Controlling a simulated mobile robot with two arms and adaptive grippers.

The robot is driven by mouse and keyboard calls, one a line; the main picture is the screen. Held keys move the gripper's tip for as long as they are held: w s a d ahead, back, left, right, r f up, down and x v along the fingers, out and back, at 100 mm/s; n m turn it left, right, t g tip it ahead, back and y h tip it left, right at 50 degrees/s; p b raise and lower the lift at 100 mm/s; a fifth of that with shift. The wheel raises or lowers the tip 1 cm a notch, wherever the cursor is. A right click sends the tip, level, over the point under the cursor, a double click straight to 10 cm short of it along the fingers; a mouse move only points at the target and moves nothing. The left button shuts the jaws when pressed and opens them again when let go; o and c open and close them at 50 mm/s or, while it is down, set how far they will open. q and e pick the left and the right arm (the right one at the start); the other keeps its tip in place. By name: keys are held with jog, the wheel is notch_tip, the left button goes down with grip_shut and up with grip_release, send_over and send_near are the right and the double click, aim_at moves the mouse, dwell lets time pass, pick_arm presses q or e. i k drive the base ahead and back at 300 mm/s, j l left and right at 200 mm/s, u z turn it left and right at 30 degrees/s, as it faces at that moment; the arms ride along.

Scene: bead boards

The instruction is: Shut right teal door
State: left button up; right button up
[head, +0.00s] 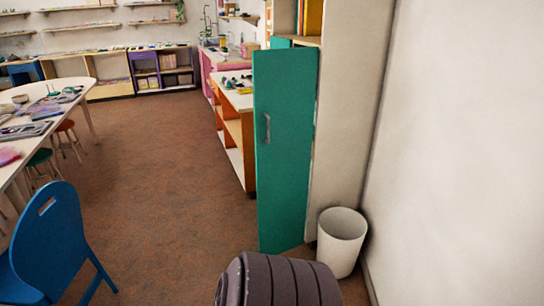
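A tall teal door (286,165) with a grey handle (267,128) stands open on a tall pale cabinet (350,100) right of centre. It swings out toward me and to the left, with its handle side facing me. A smaller teal piece (280,42) shows behind its top; I cannot tell whether it is the other door. Neither of my grippers is in view. A dark ribbed rounded part at the bottom centre seems to be my own arm, below and in front of the door.
A white bin (341,239) stands on the floor right of the door, by the wall. An orange-sided shelf unit (233,140) is behind the door. A blue chair (52,243) and a cluttered table (72,88) are at left. Brown floor between is clear.

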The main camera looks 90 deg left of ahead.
aim_at(284, 84)
jog(key=u, duration=2.45)
